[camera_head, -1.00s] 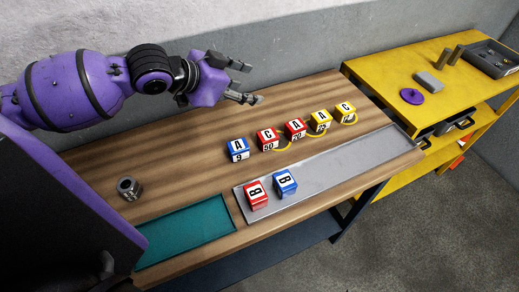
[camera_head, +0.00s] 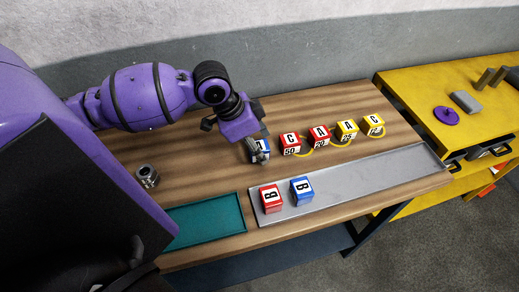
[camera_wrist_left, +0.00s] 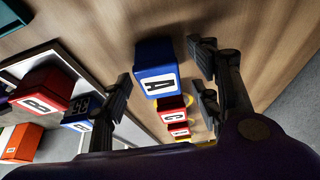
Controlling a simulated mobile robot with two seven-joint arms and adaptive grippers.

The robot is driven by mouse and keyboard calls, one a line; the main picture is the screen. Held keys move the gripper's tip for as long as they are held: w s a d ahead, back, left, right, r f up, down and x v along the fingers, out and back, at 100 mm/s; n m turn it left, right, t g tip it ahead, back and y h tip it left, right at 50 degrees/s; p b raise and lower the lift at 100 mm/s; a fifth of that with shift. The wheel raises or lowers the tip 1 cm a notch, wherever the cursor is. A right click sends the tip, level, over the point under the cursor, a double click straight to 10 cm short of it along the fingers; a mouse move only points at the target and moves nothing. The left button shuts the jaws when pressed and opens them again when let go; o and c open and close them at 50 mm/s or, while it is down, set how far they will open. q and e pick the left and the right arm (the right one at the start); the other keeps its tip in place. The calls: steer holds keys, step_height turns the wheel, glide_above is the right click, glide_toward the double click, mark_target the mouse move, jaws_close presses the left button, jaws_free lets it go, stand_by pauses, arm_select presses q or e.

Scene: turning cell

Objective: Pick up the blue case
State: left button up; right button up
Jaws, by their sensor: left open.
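A second blue case (camera_head: 302,191), marked B, stands on the grey metal tray (camera_head: 370,178) beside a red case (camera_head: 271,197). My right gripper is not in view.
Close to the right of the blue case stand red cases (camera_head: 290,143) (camera_head: 319,137) and yellow cases (camera_head: 347,130) (camera_head: 372,125). A metal part (camera_head: 148,176) and a teal mat (camera_head: 205,222) lie to the left. A yellow table (camera_head: 425,85) stands at right. Most of the tray is clear.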

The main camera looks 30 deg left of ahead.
arm_select(q)
steer(key=shift+w+f, duration=0.1)
steer(key=shift+f, duration=0.1)
steer(key=c, duration=1.3)
steer(key=shift+c, duration=0.2)
